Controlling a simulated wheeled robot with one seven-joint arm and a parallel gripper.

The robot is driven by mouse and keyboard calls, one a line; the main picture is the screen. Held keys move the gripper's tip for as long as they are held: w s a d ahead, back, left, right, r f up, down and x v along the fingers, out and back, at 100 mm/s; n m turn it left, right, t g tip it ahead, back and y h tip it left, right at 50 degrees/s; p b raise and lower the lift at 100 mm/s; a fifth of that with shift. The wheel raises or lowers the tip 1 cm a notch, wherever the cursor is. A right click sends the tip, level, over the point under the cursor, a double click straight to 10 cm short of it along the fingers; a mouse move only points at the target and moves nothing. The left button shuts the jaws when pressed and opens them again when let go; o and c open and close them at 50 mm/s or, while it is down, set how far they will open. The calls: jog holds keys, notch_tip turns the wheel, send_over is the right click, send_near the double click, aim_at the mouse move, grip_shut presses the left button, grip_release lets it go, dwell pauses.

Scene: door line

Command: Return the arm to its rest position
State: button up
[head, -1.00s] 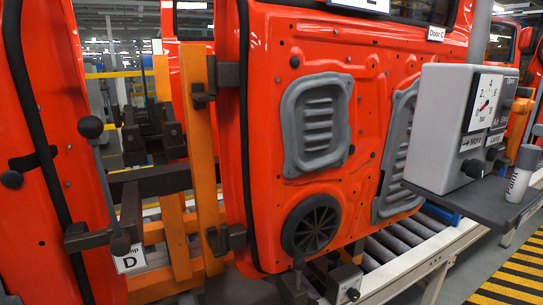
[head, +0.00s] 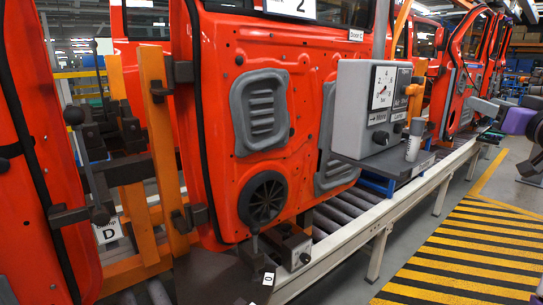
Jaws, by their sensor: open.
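My gripper does not show in the head view, so its jaws and anything between them are out of sight. Purple and grey shapes at the right edge are cut off, and I cannot tell whether they are part of my arm. The nearest large thing is the red door panel (head: 295,75) marked Door C, upright on the line. A grey control box (head: 350,110) with a dial stands to its right.
Orange posts (head: 160,150) with dark clamps stand left of the door. Another red door (head: 35,170) fills the left edge. The roller conveyor's pale rail (head: 345,240) runs back to the right. Yellow-and-black striped floor (head: 460,250) lies clear at the lower right.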

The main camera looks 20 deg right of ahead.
jog(key=s+a+f+m+h, duration=0.15)
jog(key=s+a+f, duration=0.35)
jog(key=a+f, duration=0.7)
jog(key=s+a+f+m+h, duration=0.1)
jog(key=s+a+f+h, duration=0.3)
jog(key=a+f, duration=0.8)
jog(key=s+a+f+n+g+y, duration=0.1)
jog(key=s+a+f+n+y, duration=0.1)
jog(key=s+a+f, duration=0.4)
jog(key=s+a+f+n+g+y, duration=0.1)
jog(key=s+a+f+y, duration=0.4)
jog(key=s, duration=0.8)
jog(key=s+a+f+n+g+y, duration=0.1)
jog(key=s+a+f+n+y, duration=0.2)
jog(key=s+a+f, duration=0.5)
jog(key=shift+s+a+g+y, duration=0.3)
jog(key=shift+s+a+y, duration=0.45)
jog(key=shift+s+a, duration=0.4)
jog(key=shift+w+r+n, duration=0.1)
jog(key=shift+r+n, duration=0.05)
jog(key=shift+n, duration=0.1)
jog(key=shift+c, duration=0.2)
